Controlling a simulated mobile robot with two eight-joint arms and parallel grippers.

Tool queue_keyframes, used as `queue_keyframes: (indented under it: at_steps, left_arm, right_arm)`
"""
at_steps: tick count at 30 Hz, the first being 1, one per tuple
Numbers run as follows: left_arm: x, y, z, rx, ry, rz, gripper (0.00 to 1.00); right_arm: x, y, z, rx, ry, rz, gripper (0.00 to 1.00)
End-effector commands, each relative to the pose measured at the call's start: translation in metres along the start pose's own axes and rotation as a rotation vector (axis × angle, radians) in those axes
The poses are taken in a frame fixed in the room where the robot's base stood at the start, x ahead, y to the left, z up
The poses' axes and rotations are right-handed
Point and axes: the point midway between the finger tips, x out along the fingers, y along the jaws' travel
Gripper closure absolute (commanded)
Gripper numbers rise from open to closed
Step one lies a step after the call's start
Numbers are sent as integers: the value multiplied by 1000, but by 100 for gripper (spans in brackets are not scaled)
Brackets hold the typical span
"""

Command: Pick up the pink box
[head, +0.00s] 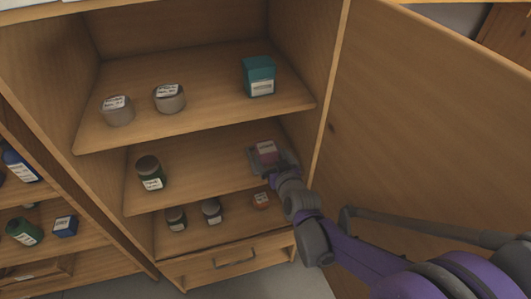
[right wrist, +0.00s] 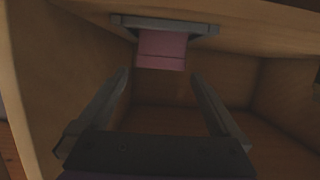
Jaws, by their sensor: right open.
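The pink box (head: 266,151) is on the middle shelf near its right end, with a pale label on its front. In the right wrist view the pink box (right wrist: 162,48) shows ahead, against a flat grey piece (right wrist: 165,25). My right gripper (head: 275,171) reaches in from the right, close to the box. In the right wrist view its two fingers (right wrist: 160,76) are spread and empty, with the box lined up between and beyond their tips. I cannot tell whether they touch it. My left gripper is not in view.
The shelf above holds two grey jars (head: 169,98) and a teal box (head: 259,77). A dark jar (head: 151,172) stands left on the middle shelf (head: 205,170). Below are small jars and a red box (head: 261,200). The cabinet's open door (head: 430,130) stands to the right.

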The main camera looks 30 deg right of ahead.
Motion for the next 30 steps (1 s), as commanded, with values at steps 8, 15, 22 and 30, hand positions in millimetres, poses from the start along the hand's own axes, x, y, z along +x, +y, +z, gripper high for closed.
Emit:
queue_keyframes:
  at_steps: [8,15,22,30]
  left_arm:
    - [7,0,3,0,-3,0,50]
    - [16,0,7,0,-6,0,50]
    - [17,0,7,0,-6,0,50]
    - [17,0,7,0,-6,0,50]
  right_arm:
    - [26,-1,0,-1,-1,-1,0]
    - [62,-1,-1,-1,-2,-1,0]
    - [70,-1,-2,-1,-1,-1,0]
    - [69,-1,-2,-1,-2,-1,29]
